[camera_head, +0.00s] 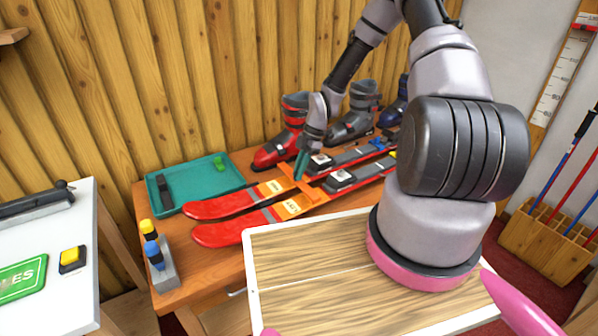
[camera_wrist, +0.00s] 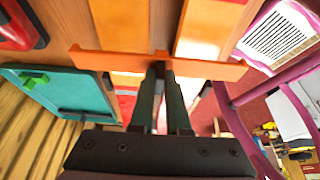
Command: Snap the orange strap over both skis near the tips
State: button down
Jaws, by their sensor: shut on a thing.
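Two red skis lie side by side on the wooden bench, the far ski (camera_head: 225,204) and the near ski (camera_head: 228,231), tips toward the left. Their orange sections also show in the wrist view (camera_wrist: 121,28) (camera_wrist: 205,30). The orange strap (camera_head: 288,172) lies crosswise over both skis, behind the tips; in the wrist view it spans both as a straight bar (camera_wrist: 110,62). My gripper (camera_head: 300,172) is shut on the strap near its middle, fingers pointing down. I cannot tell whether the strap touches the skis; its underside is hidden.
A teal tray (camera_head: 205,172) with a dark piece and a green piece is behind the tips. A holder with yellow and blue-capped items (camera_head: 163,270) stands at the bench's left end. Ski boots (camera_head: 290,135) stand at the back. A white-topped table (camera_head: 75,225) is left.

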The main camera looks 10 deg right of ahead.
jog(key=shift+f, duration=1.95)
jog(key=shift+c, duration=1.7)
grip_release()
jog(key=shift+r, duration=0.15)
jog(key=shift+r, duration=4.9)
